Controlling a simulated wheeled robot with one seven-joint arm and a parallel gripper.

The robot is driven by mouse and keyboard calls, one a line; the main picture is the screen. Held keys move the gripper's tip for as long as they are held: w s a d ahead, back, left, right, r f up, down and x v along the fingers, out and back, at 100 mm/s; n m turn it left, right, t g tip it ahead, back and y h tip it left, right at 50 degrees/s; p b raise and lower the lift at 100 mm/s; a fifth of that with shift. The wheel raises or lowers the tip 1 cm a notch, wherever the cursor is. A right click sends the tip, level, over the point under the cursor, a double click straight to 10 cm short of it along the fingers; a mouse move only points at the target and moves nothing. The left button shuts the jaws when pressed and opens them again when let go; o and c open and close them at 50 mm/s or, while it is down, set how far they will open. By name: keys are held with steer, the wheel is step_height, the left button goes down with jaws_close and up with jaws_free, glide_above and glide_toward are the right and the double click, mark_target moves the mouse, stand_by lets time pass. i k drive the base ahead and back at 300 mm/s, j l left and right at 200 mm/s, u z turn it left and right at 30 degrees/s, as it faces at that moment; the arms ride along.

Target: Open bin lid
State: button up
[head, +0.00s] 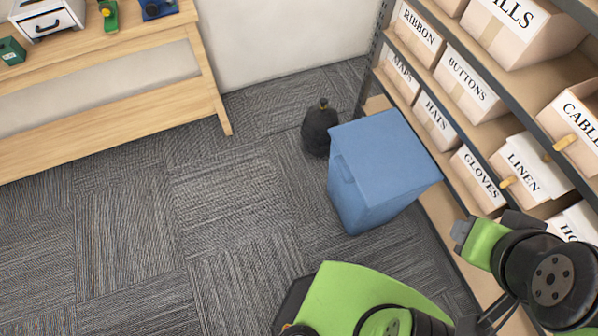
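The blue bin (372,192) stands on the carpet, right of centre, beside the shelf. Its lid (385,147) lies flat on top and looks closed. A small protruding part (342,168) shows on the bin's left side, near the rim. My green and black arm reaches in at the lower right. The part that seems to be my gripper (463,234), with a grey tip, is to the right of the bin and apart from it in the picture. Its fingers cannot be made out clearly, and I see nothing held.
A shelf of labelled boxes (468,82) runs along the right, close to the bin. A dark bag-like object (320,128) stands behind the bin on the left. A wooden bench (110,95) is at the upper left. The carpet left of the bin is clear.

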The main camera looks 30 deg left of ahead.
mark_target(386, 161)
steer(key=u, duration=0.85)
steer(key=i+j+u, duration=0.15)
steer(key=u, duration=0.25)
steer(key=i+j+u, duration=0.1)
steer(key=u, duration=0.3)
steer(key=i+u, duration=0.25)
steer(key=u, duration=0.2)
steer(key=i+u, duration=0.15)
steer(key=u, duration=0.25)
